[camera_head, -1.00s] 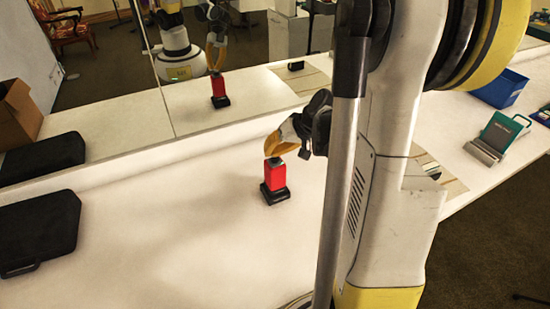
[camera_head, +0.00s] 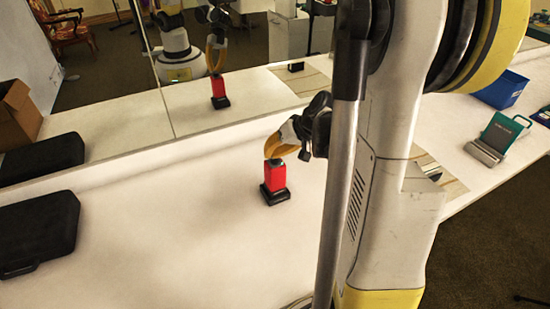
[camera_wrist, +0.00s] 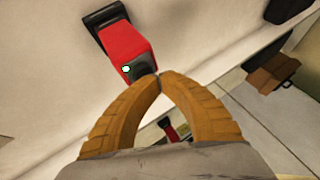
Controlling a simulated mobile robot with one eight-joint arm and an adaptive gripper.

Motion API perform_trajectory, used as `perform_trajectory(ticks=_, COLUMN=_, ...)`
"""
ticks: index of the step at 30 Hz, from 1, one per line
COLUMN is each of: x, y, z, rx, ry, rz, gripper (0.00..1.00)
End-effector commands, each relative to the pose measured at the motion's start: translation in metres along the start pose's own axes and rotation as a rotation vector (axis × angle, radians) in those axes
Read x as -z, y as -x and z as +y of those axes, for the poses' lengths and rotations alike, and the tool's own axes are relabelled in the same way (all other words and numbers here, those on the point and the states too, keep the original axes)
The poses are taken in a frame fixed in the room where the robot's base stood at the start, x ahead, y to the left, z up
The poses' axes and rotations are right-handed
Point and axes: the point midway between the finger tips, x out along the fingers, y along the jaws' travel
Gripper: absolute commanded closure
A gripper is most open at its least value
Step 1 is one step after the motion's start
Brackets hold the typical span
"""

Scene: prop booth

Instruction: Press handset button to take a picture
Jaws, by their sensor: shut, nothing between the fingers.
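The handset is a red upright block on a black base (camera_head: 275,177), standing on the white counter near the middle. In the wrist view the handset (camera_wrist: 121,42) shows its dark top face with a small round greenish-white button (camera_wrist: 126,69) at one edge. My gripper (camera_head: 274,157), with yellow-orange fingers, points down at the handset's top in the head view. In the wrist view my gripper (camera_wrist: 157,77) has its fingertips together beside the dark top face, a little away from the button. Whether the tips touch the top cannot be told.
A mirror (camera_head: 215,85) behind the counter reflects the handset and arm. A black case (camera_head: 38,233) lies at left. At right stand a teal device (camera_head: 500,133) and a blue bin (camera_head: 501,91). The counter (camera_head: 165,225) around the handset is clear.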

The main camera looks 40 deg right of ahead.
Motion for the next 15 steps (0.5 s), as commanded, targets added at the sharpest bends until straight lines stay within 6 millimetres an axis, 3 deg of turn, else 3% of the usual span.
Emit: perform_trajectory(ticks=15, x=0.0064, y=0.0117, z=-0.0063, rx=0.0, ry=0.0, rz=0.0, gripper=1.0)
